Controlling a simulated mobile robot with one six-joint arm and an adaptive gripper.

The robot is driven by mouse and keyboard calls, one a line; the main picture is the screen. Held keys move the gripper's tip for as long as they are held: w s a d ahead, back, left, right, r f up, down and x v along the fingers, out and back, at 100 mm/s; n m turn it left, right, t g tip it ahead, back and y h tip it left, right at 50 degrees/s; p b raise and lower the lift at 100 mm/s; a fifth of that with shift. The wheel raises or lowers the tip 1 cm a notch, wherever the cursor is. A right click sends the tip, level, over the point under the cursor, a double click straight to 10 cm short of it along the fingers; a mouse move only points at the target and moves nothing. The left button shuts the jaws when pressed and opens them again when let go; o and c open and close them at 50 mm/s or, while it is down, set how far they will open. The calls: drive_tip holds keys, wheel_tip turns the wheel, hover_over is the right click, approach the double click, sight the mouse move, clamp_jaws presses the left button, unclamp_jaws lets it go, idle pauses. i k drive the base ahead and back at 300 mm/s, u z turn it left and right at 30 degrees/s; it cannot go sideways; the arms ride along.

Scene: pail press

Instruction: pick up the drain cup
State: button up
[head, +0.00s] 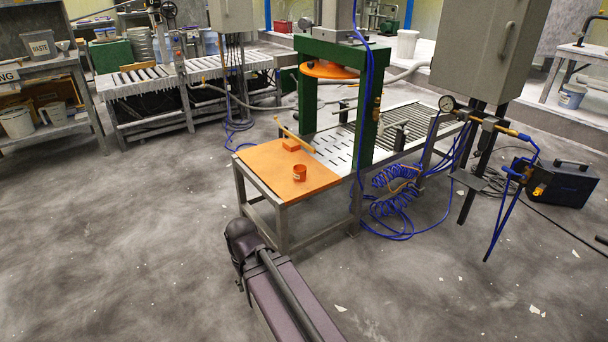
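A small orange cup (299,173), which looks like the drain cup, stands upright on the orange top of a low metal table (262,177), near its front right part. My arm shows at the bottom centre as a dark link and joint, in front of the table and apart from it. My gripper is not in view.
An orange block (291,145) and a yellow rod (294,134) lie behind the cup. The green press frame (367,110) rises at the table's right, with a blue hose hanging down it. Coiled blue hoses (397,188) hang right of the table. The floor at left is mostly clear.

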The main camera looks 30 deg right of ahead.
sight(300, 173)
drive_tip(key=u, duration=0.1)
drive_tip(key=i, duration=0.95)
drive_tip(key=z, duration=0.1)
